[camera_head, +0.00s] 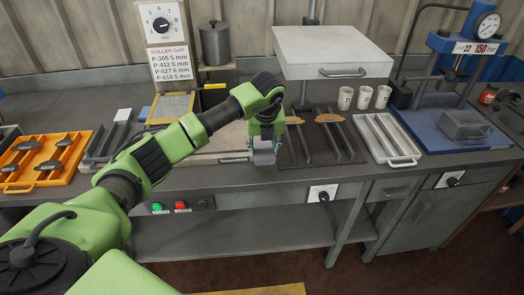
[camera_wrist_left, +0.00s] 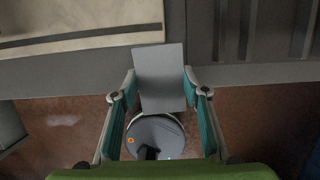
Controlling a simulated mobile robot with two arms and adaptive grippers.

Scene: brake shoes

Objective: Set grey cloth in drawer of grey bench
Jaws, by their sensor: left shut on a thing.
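My left gripper (camera_head: 264,152) hangs at the front edge of the grey bench (camera_head: 240,178), fingers pointing down. It is shut on the grey cloth (camera_head: 264,157), a small flat piece. In the left wrist view the cloth (camera_wrist_left: 160,78) shows as a plain grey rectangle between the two fingers of the left gripper (camera_wrist_left: 160,93), over the floor just off the bench edge. My right gripper is out of view.
Behind the gripper lies a dark tray (camera_head: 318,137) with brake shoes. A pale slotted tray (camera_head: 388,138), white cups (camera_head: 364,97) and a blue press (camera_head: 450,125) stand to the right. An orange tray (camera_head: 40,160) is at the left. Open floor lies before the bench.

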